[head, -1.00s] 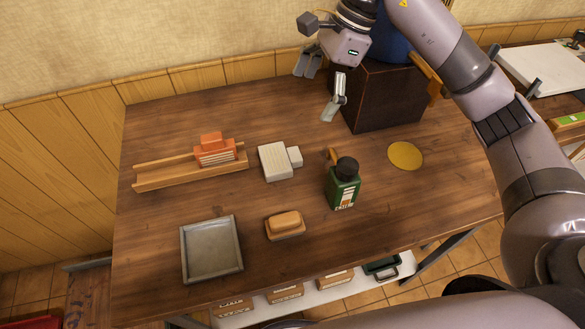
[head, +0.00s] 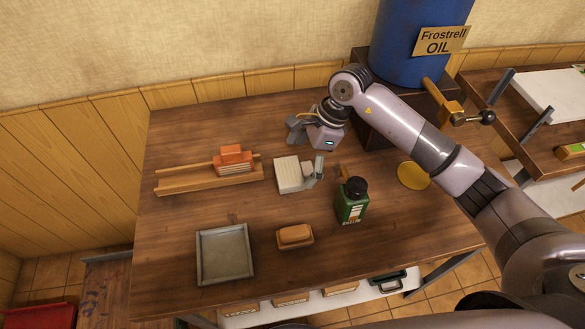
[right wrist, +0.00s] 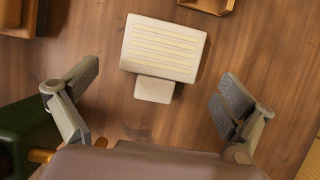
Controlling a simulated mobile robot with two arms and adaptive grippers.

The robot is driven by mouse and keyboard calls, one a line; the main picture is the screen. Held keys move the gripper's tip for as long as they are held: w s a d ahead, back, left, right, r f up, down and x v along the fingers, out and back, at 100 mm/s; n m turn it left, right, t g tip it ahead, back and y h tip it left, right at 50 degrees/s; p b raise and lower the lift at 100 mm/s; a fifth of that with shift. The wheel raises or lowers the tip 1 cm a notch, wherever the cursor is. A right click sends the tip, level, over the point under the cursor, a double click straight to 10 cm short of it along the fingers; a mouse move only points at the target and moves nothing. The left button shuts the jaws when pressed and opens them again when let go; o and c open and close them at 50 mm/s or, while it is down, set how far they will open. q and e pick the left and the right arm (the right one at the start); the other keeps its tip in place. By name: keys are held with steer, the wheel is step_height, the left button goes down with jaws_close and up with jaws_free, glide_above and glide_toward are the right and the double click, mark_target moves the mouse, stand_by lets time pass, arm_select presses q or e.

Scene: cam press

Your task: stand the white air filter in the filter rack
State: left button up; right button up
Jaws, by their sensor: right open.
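The white air filter (head: 288,176) lies on the table, a pale ribbed block with a small tab on its right end. In the right wrist view the filter (right wrist: 164,48) is ahead of the fingers, its tab (right wrist: 154,90) pointing toward my gripper. My right gripper (head: 312,170) is open above the tab end; in the wrist view its fingers (right wrist: 155,105) are spread wide and empty. The wooden filter rack (head: 181,183) lies left of the filter, with an orange filter (head: 235,160) standing at its right end. My left gripper is not in view.
A green bottle (head: 351,203) stands close to the right of the filter, near one finger. A soap-like block on a wooden dish (head: 295,236) and a grey tray (head: 224,254) lie nearer. A blue oil drum (head: 410,45) stands behind right. A yellow disc (head: 413,176) lies at right.

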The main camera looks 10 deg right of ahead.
mark_target(295, 173)
steer(key=shift+x, duration=1.2)
steer(key=shift+c, duration=0.5)
steer(key=c, duration=1.3)
steer(key=shift+r, duration=0.1)
